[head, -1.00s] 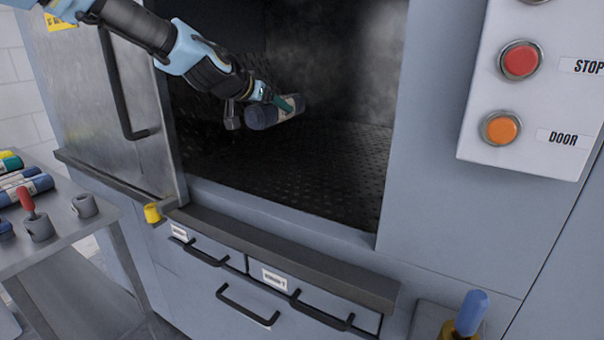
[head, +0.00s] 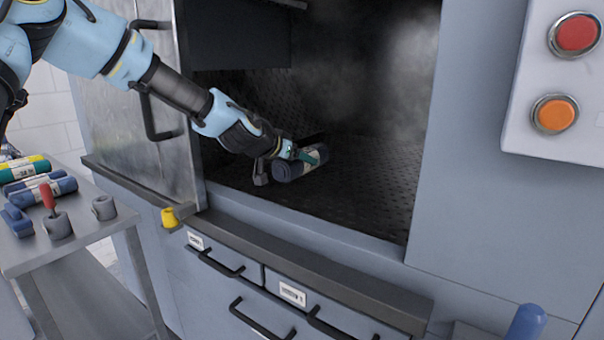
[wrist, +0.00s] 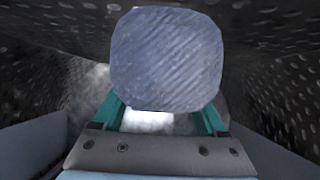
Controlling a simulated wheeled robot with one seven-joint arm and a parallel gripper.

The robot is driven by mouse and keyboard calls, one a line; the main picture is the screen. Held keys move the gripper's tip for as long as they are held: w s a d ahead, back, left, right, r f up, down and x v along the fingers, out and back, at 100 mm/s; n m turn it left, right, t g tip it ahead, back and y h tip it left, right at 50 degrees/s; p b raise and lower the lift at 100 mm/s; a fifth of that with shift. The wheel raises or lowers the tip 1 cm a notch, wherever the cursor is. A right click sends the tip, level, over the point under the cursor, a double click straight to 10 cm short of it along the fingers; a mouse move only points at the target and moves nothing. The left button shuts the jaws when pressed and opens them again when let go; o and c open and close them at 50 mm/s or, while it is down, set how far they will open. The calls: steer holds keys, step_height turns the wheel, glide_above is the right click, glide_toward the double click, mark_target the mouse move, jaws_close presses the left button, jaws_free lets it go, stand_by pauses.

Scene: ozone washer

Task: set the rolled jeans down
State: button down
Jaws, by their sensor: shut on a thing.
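The rolled jeans (head: 288,171) are a dark blue roll with a pale band, inside the washer chamber near its front left. My gripper (head: 312,155) is shut on them, its green fingers across the roll. The roll lies low, at or just above the perforated chamber floor (head: 345,205); I cannot tell whether it touches. In the wrist view the round denim end of the jeans (wrist: 167,60) fills the upper middle, between the green fingers (wrist: 165,118).
The metal door (head: 130,110) stands open at the left. The chamber floor to the right of the roll is clear. A side table (head: 95,232) at the left holds several rolls and small grey cups. A control panel with red (head: 575,33) and orange (head: 555,114) buttons is at the right.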

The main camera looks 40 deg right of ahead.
mark_target(278, 166)
steer(key=shift+f+p, duration=0.45)
steer(key=shift+f, duration=1.75)
jaws_free()
steer(key=b+v, duration=0.3)
steer(key=v, duration=0.9)
